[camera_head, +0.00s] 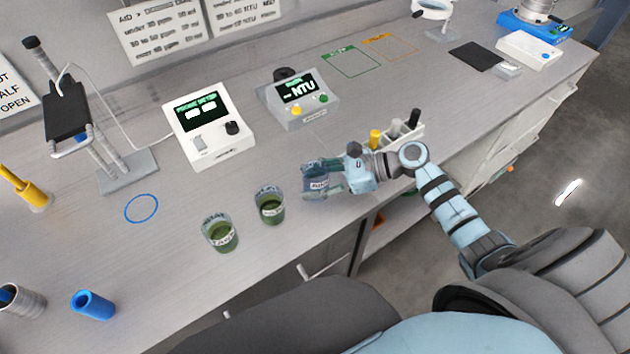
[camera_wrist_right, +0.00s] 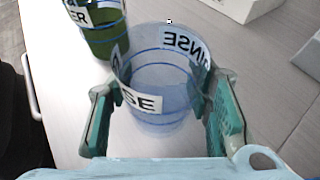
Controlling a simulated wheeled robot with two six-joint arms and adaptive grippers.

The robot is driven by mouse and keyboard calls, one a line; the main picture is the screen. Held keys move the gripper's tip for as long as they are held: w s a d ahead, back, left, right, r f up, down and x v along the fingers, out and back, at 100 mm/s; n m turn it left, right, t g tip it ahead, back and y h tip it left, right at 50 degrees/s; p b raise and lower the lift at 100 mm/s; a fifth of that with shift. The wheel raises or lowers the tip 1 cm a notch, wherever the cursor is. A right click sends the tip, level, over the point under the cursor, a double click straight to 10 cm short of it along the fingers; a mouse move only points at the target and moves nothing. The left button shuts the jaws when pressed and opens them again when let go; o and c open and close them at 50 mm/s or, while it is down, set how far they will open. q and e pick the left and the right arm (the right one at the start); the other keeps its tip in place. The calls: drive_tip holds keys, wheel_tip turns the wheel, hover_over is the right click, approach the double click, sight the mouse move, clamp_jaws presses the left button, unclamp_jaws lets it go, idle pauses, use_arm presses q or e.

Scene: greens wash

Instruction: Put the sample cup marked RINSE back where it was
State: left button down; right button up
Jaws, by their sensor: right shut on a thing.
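The clear cup marked RINSE (camera_head: 317,181) is held at the near right part of the bench; it also shows in the right wrist view (camera_wrist_right: 158,88). It looks empty or holds clear liquid. My right gripper (camera_head: 322,177) is shut on it, with a green-padded finger on each side (camera_wrist_right: 165,105). The cup is upright or nearly so; I cannot tell whether its base touches the bench. Two cups of green liquid, a middle one (camera_head: 270,206) and a left one (camera_head: 220,234), stand in a row to its left. My left gripper is not in view.
A white meter (camera_head: 209,127) and a grey NTU meter (camera_head: 299,100) stand behind the cups. A small rack with pens (camera_head: 400,134) is behind my right gripper. A blue ring (camera_head: 141,208) is marked on the bench. Bare bench lies between the cups and meters.

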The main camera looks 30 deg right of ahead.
drive_tip(key=o, duration=1.2)
drive_tip(key=v, duration=1.2)
drive_tip(key=shift+s+p, duration=0.1)
drive_tip(key=shift+p, duration=0.2)
